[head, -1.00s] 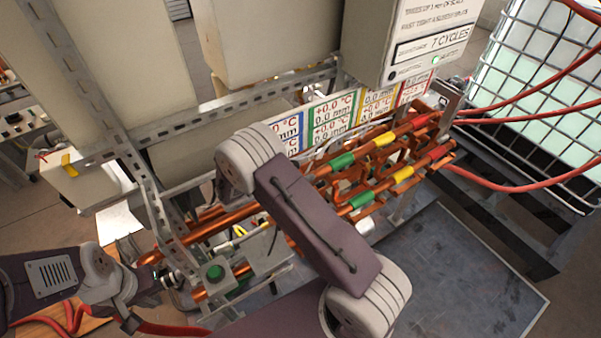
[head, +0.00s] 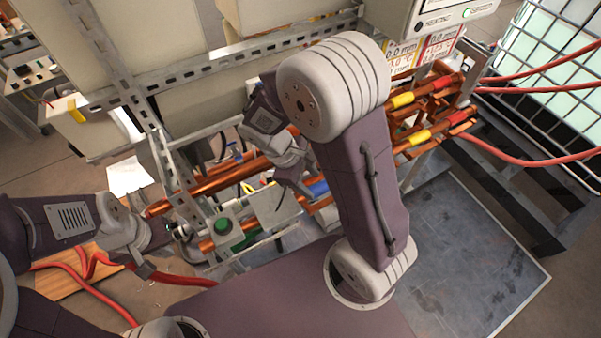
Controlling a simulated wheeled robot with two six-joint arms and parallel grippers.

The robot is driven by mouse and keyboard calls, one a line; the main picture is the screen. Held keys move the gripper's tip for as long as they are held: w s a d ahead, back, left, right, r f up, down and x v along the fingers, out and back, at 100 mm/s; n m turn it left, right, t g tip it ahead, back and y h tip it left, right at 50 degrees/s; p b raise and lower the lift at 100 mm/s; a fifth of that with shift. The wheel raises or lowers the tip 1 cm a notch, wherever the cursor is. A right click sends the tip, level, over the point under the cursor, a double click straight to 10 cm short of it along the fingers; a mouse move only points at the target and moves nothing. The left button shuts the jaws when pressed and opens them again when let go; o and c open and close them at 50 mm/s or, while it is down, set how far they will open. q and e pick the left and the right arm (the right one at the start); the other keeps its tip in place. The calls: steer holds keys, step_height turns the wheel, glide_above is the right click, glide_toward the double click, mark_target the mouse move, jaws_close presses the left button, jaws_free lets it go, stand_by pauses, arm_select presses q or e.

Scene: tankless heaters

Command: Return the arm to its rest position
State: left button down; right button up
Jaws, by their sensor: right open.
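My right arm, purple-grey with pale joints, is folded up in the middle of the head view, its large elbow joint high. My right gripper (head: 300,188) is open and points down and right, close to the copper pipes (head: 228,180) and a blue band. I cannot tell whether it touches them. My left gripper (head: 172,238) is at the left ends of the pipes, beside a metal fitting. Its fingers are too small and covered to tell their state. My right arm hides the middle of the pipes.
A slotted metal frame (head: 215,70) and pale heater boxes stand behind the pipes. A green button (head: 224,225) sits near the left gripper. A dark floor plate (head: 470,260) is clear at right.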

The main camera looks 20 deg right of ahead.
arm_select(q)
steer(key=shift+s+d+f+b, duration=0.1)
steer(key=shift+s+f+b, duration=0.1)
steer(key=shift+f+b, duration=0.55)
arm_select(e)
steer(key=shift+s+a+f+m+t+y, duration=0.15)
steer(key=shift+s+a+m+t+y, duration=0.5)
steer(key=shift+m, duration=1)
steer(key=shift+s+a+f+m+t+y, duration=0.1)
steer(key=shift+s+f+m+t+y, duration=0.2)
steer(key=shift+m+y, duration=1.05)
steer(key=shift+s+a+f+m+t+y, duration=0.1)
steer(key=shift+s+a+m+t+y, duration=0.45)
steer(key=shift+m, duration=1.45)
